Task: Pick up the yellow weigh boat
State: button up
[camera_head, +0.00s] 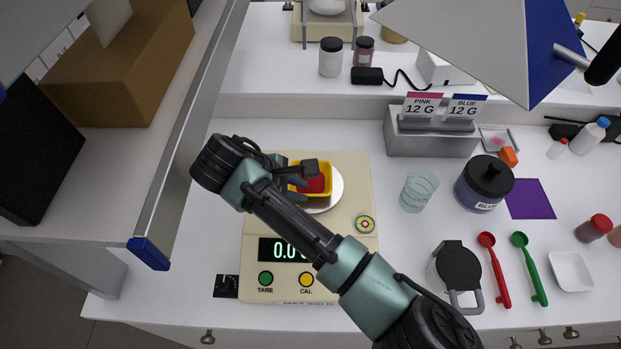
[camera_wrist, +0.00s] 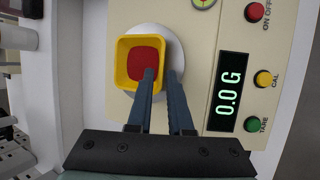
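The yellow weigh boat (camera_wrist: 122,63) is a small square dish with a red fill inside. It appears over the round white pan of the balance (camera_wrist: 211,170), whose display reads 0.0 g. In the head view the boat (camera_head: 326,191) is partly hidden by my gripper (camera_head: 303,182). In the wrist view my gripper (camera_wrist: 161,74) has its two fingers a little apart. One finger overlaps the red fill and the other is outside the boat's right wall, so that wall shows between them. I cannot tell whether either finger touches the boat.
A grey shelf edge (camera_head: 190,130) rises at left, close to my arm. Right of the balance are a glass beaker (camera_head: 418,190), a dark blue-labelled jar (camera_head: 484,184), a red scoop (camera_head: 494,268), a green scoop (camera_head: 530,268) and a white weigh boat (camera_head: 571,271).

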aim_at(310, 194)
jog(key=x, duration=0.4)
jog(key=shift+d+f, duration=0.1)
jog(key=shift+f, duration=0.1)
jog(key=shift+c, duration=0.2)
grip_shut()
dwell(1.0)
